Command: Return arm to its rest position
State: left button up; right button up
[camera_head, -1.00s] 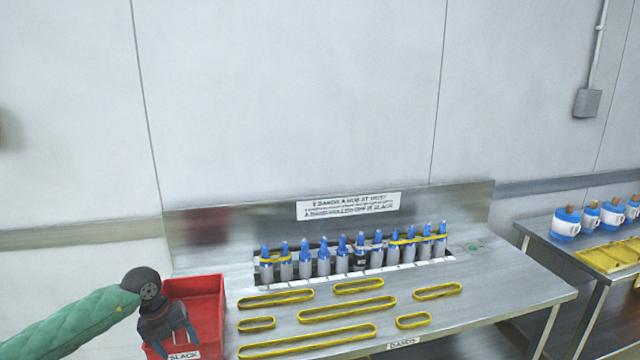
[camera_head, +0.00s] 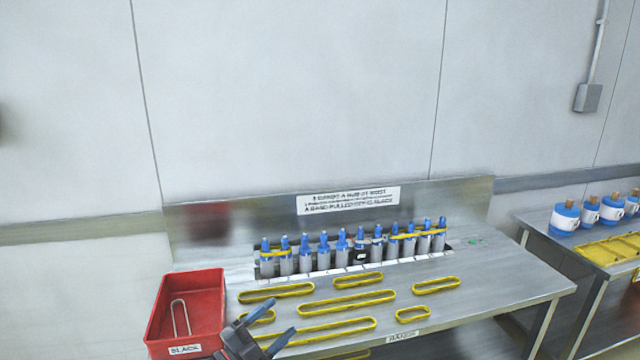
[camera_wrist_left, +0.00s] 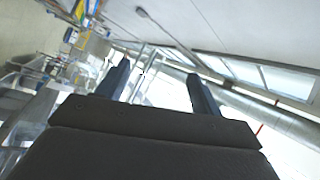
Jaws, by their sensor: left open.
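My left gripper (camera_head: 262,336) is at the bottom of the head view, in front of the steel bench's near left edge. Its two blue-tipped fingers are apart with nothing between them. In the left wrist view the fingers (camera_wrist_left: 160,85) also stand apart and empty, with the ceiling and windows beyond. Most of the left arm is out of the head view. My right gripper is not in view.
Yellow bands (camera_head: 346,304) lie on the bench (camera_head: 480,300). Several blue-topped posts (camera_head: 342,250) stand in a row behind. A side table holds jars (camera_head: 565,219).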

pick_arm(q)
jog(key=s+a+f+n+y, duration=0.8)
jog(key=a+f+n+y, duration=0.45)
jog(key=n+y, duration=0.5)
jog(key=s+f+n+g+h, duration=0.1)
jog(key=s+f+g, duration=0.45)
jog(key=s, duration=0.55)
jog(key=s+f+n+g+h, duration=0.1)
jog(key=s+f+n+g, duration=0.1)
jog(key=s+f+g, duration=0.65)
jog(key=s+d+f, duration=0.1)
jog(key=s+f, duration=0.1)
jog(key=f, duration=0.9)
jog(key=s+d+f, duration=0.2)
jog(key=s+f, duration=0.1)
jog(key=f, duration=0.9)
jog(key=s+d+f, duration=0.1)
jog(key=s+f, duration=0.2)
jog(key=f, duration=0.9)
jog(key=shift+d+t, duration=0.4)
